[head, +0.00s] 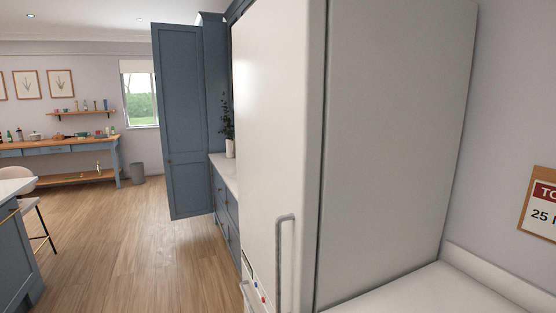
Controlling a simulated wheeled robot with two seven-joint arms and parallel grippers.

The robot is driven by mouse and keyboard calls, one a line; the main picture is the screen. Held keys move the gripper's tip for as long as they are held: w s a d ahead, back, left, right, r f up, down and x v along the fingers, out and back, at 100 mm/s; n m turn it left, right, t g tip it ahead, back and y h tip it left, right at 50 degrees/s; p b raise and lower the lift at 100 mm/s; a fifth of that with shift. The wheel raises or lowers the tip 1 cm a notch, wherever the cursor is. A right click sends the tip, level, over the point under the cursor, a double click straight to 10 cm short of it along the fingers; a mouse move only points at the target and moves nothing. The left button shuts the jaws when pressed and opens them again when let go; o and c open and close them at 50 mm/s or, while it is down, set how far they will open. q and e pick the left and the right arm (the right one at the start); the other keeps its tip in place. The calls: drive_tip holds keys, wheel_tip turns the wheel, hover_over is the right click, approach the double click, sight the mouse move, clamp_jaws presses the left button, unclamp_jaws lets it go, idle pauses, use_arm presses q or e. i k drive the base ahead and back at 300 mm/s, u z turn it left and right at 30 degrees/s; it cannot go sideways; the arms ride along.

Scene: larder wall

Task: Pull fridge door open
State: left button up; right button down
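The tall white fridge (390,150) fills the middle of the head view, seen from its near side. Its upper front door (272,120) faces left and looks shut, with only a thin dark seam between the door edge and the side. A grey vertical bar handle (284,265) sits low on the door, close to its near edge. Nothing is touching the handle in view. The lower part of the fridge front is mostly cut off by the bottom of the picture. Neither of my grippers shows.
A tall blue cupboard door (184,120) stands open beyond the fridge, over the walkway. A pale worktop (440,290) adjoins the fridge at right. An island (20,240) and a stool (42,225) stand at left. The wooden floor (140,250) between is clear.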

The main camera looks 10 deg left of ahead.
sight(279, 46)
drive_tip(key=z, duration=0.85)
drive_tip(key=i, duration=0.4)
drive_tip(key=u, duration=0.15)
